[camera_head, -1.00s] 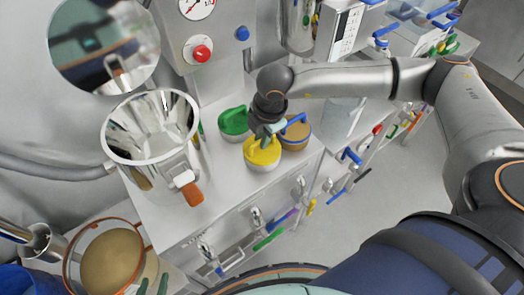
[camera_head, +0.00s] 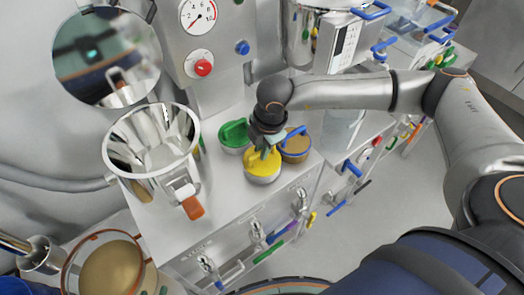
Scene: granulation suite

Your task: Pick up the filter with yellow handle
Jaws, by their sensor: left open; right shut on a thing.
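The filter with the yellow handle (camera_head: 261,171) stands on the steel counter, a yellow-topped round piece with a pale lower body. My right gripper (camera_head: 263,150) reaches down over it and is shut on its yellow handle, hiding part of the handle. The filter looks upright; I cannot tell whether it is clear of the counter.
A green-handled filter (camera_head: 233,134) stands close on the left and a blue-handled one (camera_head: 296,148) close on the right. A steel funnel-like vessel (camera_head: 150,145) with an orange-ended handle stands further left. A round sieve (camera_head: 108,268) is at bottom left.

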